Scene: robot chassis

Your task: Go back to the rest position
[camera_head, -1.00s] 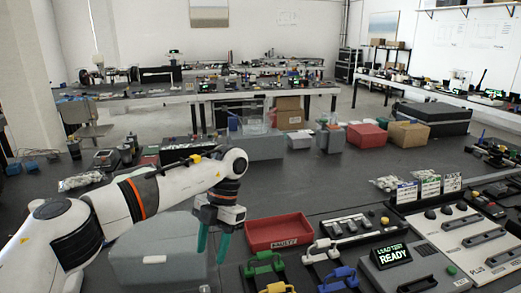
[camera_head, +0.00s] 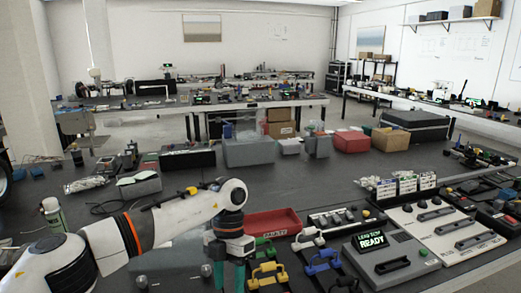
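My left gripper (camera_head: 230,278) hangs down from my white and black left arm, which comes in from the left. Its two teal fingers point down with a gap between them, and I see nothing held there. The fingertips are near the picture's lower edge, in front of the red tray (camera_head: 285,229). My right arm and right gripper are not in view.
A spray bottle (camera_head: 54,216) stands at the left. Bins line the back.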

